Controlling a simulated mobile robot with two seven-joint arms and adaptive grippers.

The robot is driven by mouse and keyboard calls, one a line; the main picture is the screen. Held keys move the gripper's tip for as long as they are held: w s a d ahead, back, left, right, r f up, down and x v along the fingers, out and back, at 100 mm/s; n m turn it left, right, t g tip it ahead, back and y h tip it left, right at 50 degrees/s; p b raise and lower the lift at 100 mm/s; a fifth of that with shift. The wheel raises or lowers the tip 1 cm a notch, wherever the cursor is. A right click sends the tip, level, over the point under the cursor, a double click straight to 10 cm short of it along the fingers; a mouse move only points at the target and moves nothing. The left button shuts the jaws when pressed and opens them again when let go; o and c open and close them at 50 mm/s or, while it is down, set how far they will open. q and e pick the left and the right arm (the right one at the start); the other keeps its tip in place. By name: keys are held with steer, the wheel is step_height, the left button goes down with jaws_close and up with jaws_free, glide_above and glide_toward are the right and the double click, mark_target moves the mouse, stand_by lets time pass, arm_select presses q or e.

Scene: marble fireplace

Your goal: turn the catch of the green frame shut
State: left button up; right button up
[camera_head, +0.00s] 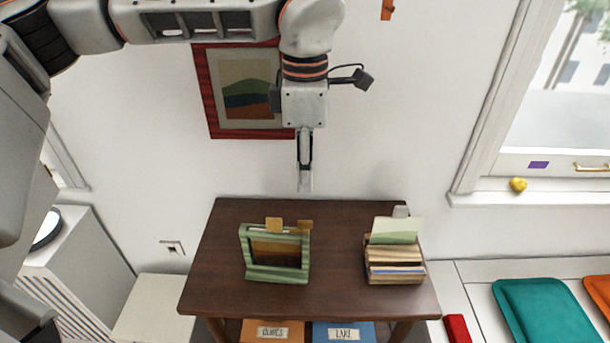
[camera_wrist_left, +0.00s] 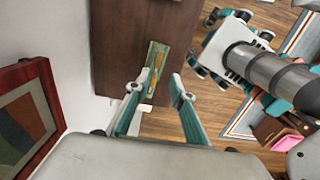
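The green frame (camera_head: 247,258) stands upright on the dark wooden table, left of its middle. It holds a brown and orange picture. A tan tab (camera_head: 274,225) and a browner tab (camera_head: 305,225) show at its top edge; I cannot tell for sure which is the catch. In the left wrist view the frame (camera_wrist_left: 153,68) is seen from above, beyond the fingertips. My left gripper (camera_head: 306,183) points down, above and behind the table's back edge, apart from the frame. In the left wrist view its fingers (camera_wrist_left: 154,87) are spread with nothing between them. My right gripper is not seen.
The table (camera_head: 335,292) also bears a wooden holder (camera_head: 392,272) with cards at the right. A red-framed picture (camera_head: 204,92) hangs on the wall behind my left arm. Orange and blue labelled boxes sit beneath the table. The tabletop between frame and holder is clear.

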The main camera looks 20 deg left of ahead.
arm_select(q)
glide_above(306, 221)
step_height(306, 221, down, 5)
steer(key=shift+f, duration=3.55)
jaws_close()
